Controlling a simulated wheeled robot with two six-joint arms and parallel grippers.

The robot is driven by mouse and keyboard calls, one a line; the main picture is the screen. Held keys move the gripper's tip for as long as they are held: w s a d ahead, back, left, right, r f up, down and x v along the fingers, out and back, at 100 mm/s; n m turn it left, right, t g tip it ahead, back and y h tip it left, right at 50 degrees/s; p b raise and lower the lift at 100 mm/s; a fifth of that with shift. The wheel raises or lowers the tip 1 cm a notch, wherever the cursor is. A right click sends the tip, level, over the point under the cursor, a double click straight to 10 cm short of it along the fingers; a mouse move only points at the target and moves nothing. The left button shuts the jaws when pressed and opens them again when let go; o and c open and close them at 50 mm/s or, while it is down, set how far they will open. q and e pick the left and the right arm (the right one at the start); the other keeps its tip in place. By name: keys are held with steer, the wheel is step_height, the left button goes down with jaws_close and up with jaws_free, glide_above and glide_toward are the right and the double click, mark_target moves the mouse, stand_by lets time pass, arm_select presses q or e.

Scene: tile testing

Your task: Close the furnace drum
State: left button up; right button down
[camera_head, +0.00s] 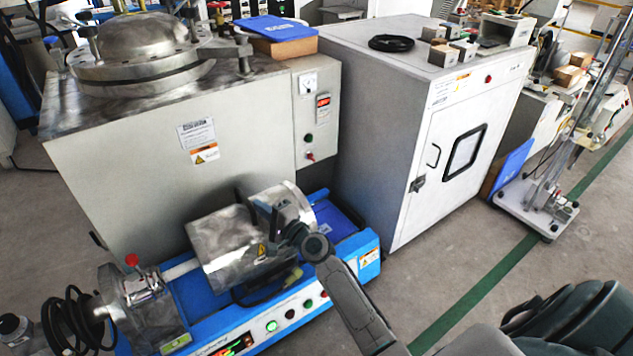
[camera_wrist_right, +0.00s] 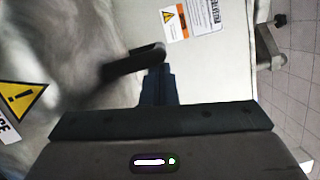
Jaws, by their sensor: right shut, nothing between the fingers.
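The furnace drum (camera_head: 222,245) is a shiny metal cylinder-like body on a blue bench machine (camera_head: 190,305), in the lower middle of the head view. My right gripper (camera_head: 276,218) is in front of the drum's right part and hides some of it. In the right wrist view the gripper's fingers (camera_wrist_right: 158,85) are shut and empty, with their tips at a dark handle (camera_wrist_right: 128,66); whether they touch it I cannot tell. The drum's metal surface (camera_wrist_right: 55,60) fills the left there. How far the drum is open is unclear. My left gripper is not in view.
A large grey furnace cabinet (camera_head: 130,190) with a round metal lid stands close behind the drum. A white cabinet (camera_head: 385,130) stands to its right. A black coiled hose (camera_head: 75,320) is at the lower left. Floor is free at the right, along a green line (camera_head: 475,290).

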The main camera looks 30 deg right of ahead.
steer(key=a, duration=0.5)
steer(key=shift+s+a, duration=0.25)
steer(key=shift+a, duration=0.2)
steer(key=shift+f, duration=0.1)
